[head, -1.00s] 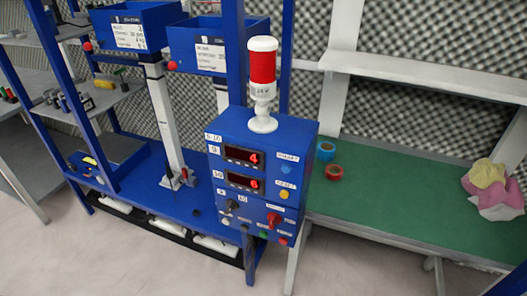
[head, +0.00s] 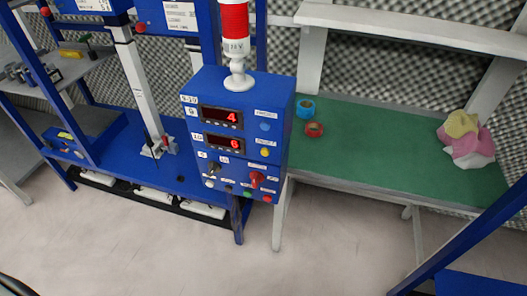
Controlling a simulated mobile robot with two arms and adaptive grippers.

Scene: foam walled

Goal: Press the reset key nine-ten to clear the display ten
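A blue control box (head: 241,91) stands on the blue bench frame. Its upper display (head: 221,117), beside a label that seems to read 9, shows a red 4. Its lower display (head: 223,143), labelled 10, shows a red 6. Below the displays, a dark key-like switch (head: 213,168) sits between small labels, the right one seeming to read 10. A red knob (head: 256,179) is right of it. A blue button (head: 265,127) and a yellow button (head: 265,152) are beside the displays. Most label text is too small to read. Neither gripper is in view.
Small white, dark, green (head: 247,194) and red (head: 267,198) buttons line the box's lower edge. A red-and-white signal lamp (head: 235,28) stands on top. A green table (head: 380,150) with tape rolls and cloths is at right. The floor (head: 330,250) in front is clear.

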